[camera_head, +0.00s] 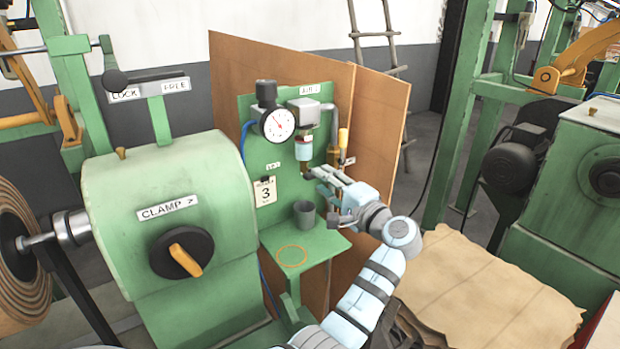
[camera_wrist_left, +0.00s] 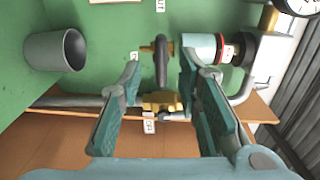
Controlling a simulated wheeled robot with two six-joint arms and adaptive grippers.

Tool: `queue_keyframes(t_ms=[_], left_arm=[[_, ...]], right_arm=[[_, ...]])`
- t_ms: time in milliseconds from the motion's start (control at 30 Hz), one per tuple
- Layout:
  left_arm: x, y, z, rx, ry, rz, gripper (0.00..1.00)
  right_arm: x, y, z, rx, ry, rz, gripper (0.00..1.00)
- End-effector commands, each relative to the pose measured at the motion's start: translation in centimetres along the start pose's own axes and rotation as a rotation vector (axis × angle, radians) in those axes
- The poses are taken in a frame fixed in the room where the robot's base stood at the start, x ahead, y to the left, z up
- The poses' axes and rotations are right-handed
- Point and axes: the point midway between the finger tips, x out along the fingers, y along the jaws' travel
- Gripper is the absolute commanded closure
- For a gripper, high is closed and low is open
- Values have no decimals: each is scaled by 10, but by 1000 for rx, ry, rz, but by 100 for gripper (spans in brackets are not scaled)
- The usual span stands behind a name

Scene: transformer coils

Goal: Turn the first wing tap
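A small brass tap with a dark grey wing handle (camera_wrist_left: 161,62) shows in the left wrist view, beside the clear filter bowl (camera_wrist_left: 204,48). In the head view the filter bowl (camera_head: 304,149) hangs on the green panel, and the tap below it is mostly hidden by my gripper. My left gripper (camera_head: 321,182) is in front of the panel under the bowl. In the left wrist view its fingers (camera_wrist_left: 161,75) are apart, one on each side of the wing handle. I see gaps there, but cannot tell if either finger touches. My right gripper is not in view.
A grey cup (camera_head: 304,214) stands on a green shelf (camera_head: 325,246) with an orange ring. A pressure gauge (camera_head: 278,124) and a card marked 3 (camera_head: 265,190) are on the panel. A brass valve (camera_wrist_left: 161,102) with a label lies close to the fingers. A brown board (camera_head: 385,120) stands behind.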

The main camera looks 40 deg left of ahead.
Motion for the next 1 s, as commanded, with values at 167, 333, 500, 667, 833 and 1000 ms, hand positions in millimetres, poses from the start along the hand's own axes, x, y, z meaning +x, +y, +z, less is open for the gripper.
queue_keyframes(t_ms=[167,333,500,667,833,1000], left_arm=[[19,1,-4,0,16,0,69],[21,0,-6,0,22,1,69],[20,0,-7,0,22,0,79],[21,0,-6,0,21,0,100],[22,0,-5,-1,19,0,100],[22,1,-5,-20,18,0,100]], right_arm=[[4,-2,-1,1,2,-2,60],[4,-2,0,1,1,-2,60],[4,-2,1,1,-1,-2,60],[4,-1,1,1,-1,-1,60],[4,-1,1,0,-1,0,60],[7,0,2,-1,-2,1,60]])
